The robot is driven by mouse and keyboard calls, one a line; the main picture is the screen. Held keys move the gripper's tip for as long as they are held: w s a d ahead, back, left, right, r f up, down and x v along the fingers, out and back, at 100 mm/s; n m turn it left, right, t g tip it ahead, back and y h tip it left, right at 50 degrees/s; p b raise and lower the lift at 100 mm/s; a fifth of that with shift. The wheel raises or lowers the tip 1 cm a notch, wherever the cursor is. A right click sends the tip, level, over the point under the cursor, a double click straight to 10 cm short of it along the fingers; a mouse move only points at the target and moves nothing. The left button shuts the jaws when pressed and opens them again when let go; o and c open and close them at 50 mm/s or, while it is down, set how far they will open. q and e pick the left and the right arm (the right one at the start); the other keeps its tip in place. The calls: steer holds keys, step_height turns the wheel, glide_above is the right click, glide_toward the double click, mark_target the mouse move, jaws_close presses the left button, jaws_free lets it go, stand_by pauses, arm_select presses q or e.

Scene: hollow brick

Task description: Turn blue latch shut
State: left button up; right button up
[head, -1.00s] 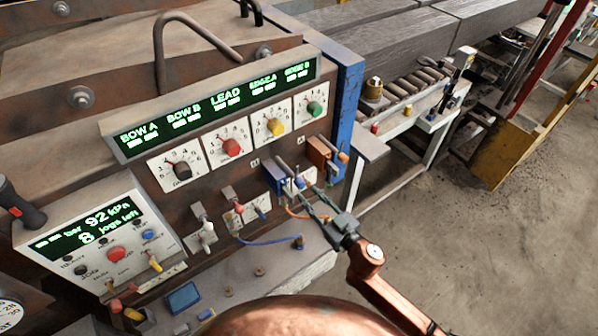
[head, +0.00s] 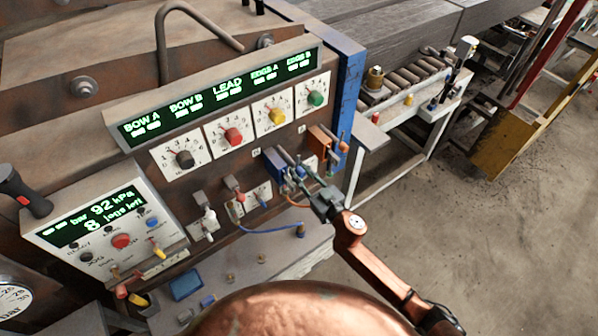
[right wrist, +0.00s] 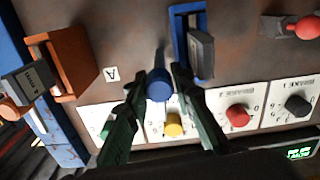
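The blue latch (head: 272,162) is on the lower right of the rusty machine panel, left of an orange latch (head: 322,140). In the right wrist view its blue housing (right wrist: 178,30) is at top centre, with a grey block (right wrist: 201,55) beside it. A lever with a round blue knob (right wrist: 159,85) hangs beside the housing. My right gripper (head: 300,178) is at the blue latch. In the right wrist view its dark green fingers (right wrist: 160,75) stand apart on both sides of the knob; contact is unclear. My left gripper is out of view.
Dials with coloured knobs (head: 233,135) line the panel above. A blue cable (head: 272,232) hangs below the latch. Open floor (head: 460,240) lies to the right.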

steer(key=c, duration=0.3)
jaws_close()
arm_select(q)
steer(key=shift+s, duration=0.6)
arm_select(e)
steer(key=shift+s+a, duration=0.1)
steer(key=shift+a, duration=0.05)
